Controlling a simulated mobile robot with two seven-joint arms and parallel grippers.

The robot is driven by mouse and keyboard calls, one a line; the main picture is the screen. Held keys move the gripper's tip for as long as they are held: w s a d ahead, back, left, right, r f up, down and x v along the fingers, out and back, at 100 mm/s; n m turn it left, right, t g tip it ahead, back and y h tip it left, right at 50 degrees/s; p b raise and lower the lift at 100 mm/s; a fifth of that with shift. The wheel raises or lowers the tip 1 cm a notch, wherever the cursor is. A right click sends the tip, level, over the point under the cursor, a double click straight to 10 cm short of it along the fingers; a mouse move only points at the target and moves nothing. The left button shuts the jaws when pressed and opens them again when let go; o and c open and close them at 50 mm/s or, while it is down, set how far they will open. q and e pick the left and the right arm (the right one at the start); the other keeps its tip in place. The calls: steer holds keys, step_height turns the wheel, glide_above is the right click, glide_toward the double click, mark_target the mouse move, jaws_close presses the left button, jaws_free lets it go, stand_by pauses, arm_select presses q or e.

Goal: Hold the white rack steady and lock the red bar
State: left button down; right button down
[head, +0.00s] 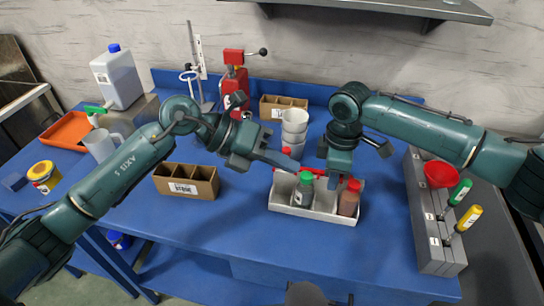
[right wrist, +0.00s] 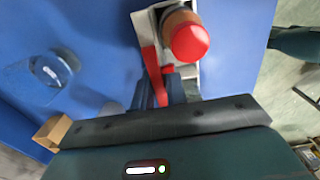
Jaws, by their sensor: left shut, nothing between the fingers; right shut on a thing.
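The white rack (head: 312,212) stands on the blue table and holds a green-capped bottle (head: 304,188) and a red-brown bottle (head: 349,198). The red bar (head: 278,170) runs along the rack's back edge, partly hidden by my grippers and the bottles. In the right wrist view the red bar (right wrist: 154,75) reaches down to the fingers beside a red-capped bottle. My right gripper (head: 338,172) is shut on the red bar at the back of the rack. My left gripper (head: 293,166) is shut and empty, its tip by the rack's back left; I cannot tell if it touches.
A stack of white cups (head: 294,130) stands behind the rack. A brown divided box (head: 186,182) is to the left, and a red press (head: 236,88) at the back. A grey holder (head: 436,235) with a red funnel and screwdrivers lines the right edge. The table front is clear.

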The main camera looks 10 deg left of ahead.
arm_select(q)
steer(key=s+a+f+n+t+h, duration=0.2)
steer(key=a+f+n+t, duration=0.2)
steer(key=a+n+t, duration=0.6)
steer(key=a+n, duration=0.3)
steer(key=a, duration=0.1)
steer(key=shift+s+f, duration=0.2)
steer(key=shift+a, duration=0.1)
steer(key=x, duration=1.4)
steer(key=d, duration=0.3)
steer(key=shift+s+d, duration=0.2)
steer(key=shift+s, duration=0.05)
arm_select(e)
steer(key=shift+a, duration=0.15)
